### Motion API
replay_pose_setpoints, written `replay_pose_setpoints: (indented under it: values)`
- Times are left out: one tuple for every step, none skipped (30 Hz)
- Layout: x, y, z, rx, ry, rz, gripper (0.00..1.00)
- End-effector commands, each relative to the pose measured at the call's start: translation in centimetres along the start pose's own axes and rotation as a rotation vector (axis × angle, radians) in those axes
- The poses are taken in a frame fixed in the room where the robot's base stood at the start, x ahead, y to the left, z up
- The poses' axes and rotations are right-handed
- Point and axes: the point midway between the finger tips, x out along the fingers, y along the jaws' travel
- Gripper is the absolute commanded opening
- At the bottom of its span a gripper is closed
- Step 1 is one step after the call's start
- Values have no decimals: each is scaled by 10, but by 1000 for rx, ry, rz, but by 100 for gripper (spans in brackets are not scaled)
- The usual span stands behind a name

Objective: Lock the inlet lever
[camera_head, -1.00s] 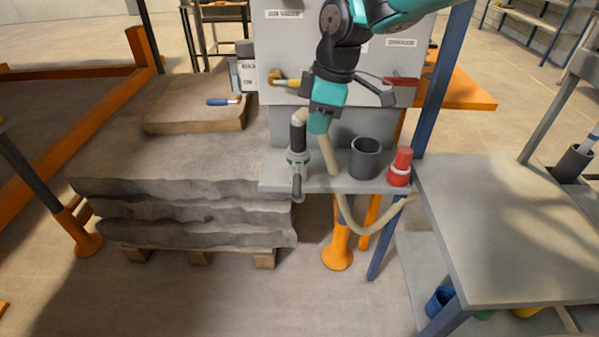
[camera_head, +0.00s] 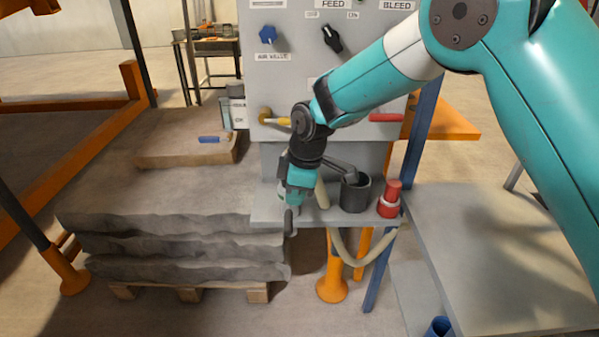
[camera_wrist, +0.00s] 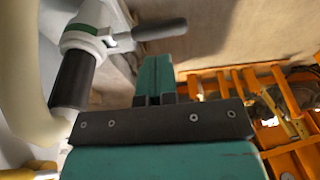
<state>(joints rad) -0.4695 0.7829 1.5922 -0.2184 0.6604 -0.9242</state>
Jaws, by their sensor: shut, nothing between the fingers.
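A fitting with a black sleeve and a white and green collar (camera_wrist: 82,38) fills the upper left of the wrist view. A grey lever (camera_wrist: 160,29) sticks out from it to the right; I take this as the inlet lever. In the head view its dark end (camera_head: 289,222) shows below my gripper (camera_head: 291,203), which hides most of the fitting. My gripper also shows in the wrist view (camera_wrist: 154,66), teal fingers together and empty. The fingertips appear just short of the lever's outer half; I cannot tell whether they touch.
The grey shelf (camera_head: 335,217) carries a dark cup (camera_head: 355,194) and a red bottle-like object (camera_head: 390,198) to the right. A pale hose (camera_head: 347,258) hangs below. The panel (camera_head: 288,88) has yellow (camera_head: 277,122) and red (camera_head: 386,118) handles. Stacked slabs (camera_head: 170,240) stand left.

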Motion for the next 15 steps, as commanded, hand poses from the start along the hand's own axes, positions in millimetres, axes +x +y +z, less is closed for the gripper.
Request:
replay_pose_setpoints:
  values:
    - [10,-1,0,0,-2,-3,0]
    - [15,-1,0,0,-2,-3,0]
    - [21,0,0,0,-2,-2,0]
    - [26,-1,0,0,-2,-2,0]
    - [30,0,0,0,-2,-1,0]
    - [36,0,0,0,-1,0,0]
    - [39,0,0,0,-1,-1,0]
    - [42,0,0,0,-1,0,0]
    - [45,0,0,0,0,1,0]
    - [47,0,0,0,0,1,0]
    - [49,0,0,0,0,1,0]
    - [51,0,0,0,0,1,0]
    - [51,0,0,0,0,1,0]
    - [52,0,0,0,0,1,0]
    - [52,0,0,0,0,1,0]
